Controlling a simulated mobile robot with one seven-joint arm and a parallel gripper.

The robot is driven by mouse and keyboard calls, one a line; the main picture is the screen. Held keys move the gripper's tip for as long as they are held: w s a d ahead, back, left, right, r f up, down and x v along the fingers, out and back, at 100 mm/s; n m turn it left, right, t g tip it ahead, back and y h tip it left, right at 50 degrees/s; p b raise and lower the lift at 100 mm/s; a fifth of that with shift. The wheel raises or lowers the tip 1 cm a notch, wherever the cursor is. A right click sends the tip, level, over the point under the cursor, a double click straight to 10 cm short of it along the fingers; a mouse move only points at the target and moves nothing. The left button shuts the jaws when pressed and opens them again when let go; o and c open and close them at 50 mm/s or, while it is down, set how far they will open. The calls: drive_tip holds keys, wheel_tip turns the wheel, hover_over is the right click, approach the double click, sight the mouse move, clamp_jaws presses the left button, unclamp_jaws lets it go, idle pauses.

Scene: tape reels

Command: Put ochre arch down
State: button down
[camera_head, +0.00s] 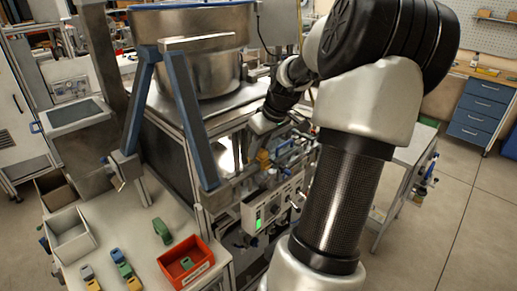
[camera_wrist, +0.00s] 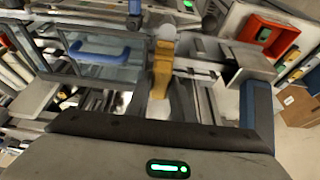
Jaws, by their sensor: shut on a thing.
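The ochre arch (camera_wrist: 162,68) is in the middle of the wrist view, upright between the fingers of my gripper (camera_wrist: 162,88). In the head view the ochre arch (camera_head: 263,158) shows small below my gripper (camera_head: 263,145), in front of the steel machine. My gripper is shut on it. The arch appears held above the machine's front parts; I cannot tell whether it touches anything below. The fingertips are small and partly hidden in the head view.
A red bin (camera_head: 206,268) with a green piece inside stands on the grey bench at lower left. Several coloured blocks (camera_head: 121,263) and a grey bin (camera_head: 70,250) are beside it. A blue-framed steel machine (camera_head: 187,120) and a control box (camera_head: 254,218) crowd the arm.

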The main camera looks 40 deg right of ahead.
drive_tip(key=shift+f+b, duration=0.35)
drive_tip(key=shift+f, duration=0.15)
drive_tip(key=shift+s+a+f, duration=0.1)
drive_tip(key=c, duration=1.5)
unclamp_jaws()
drive_tip(key=shift+s+a, duration=0.1)
drive_tip(key=shift+a, duration=0.05)
drive_tip(key=shift+c, duration=0.2)
drive_tip(key=shift+f, duration=0.1)
drive_tip(key=shift+s, duration=0.1)
drive_tip(key=w+v, duration=0.1)
drive_tip(key=v, duration=1.2)
drive_tip(key=shift+d+r, duration=0.25)
drive_tip(key=shift+r, duration=0.05)
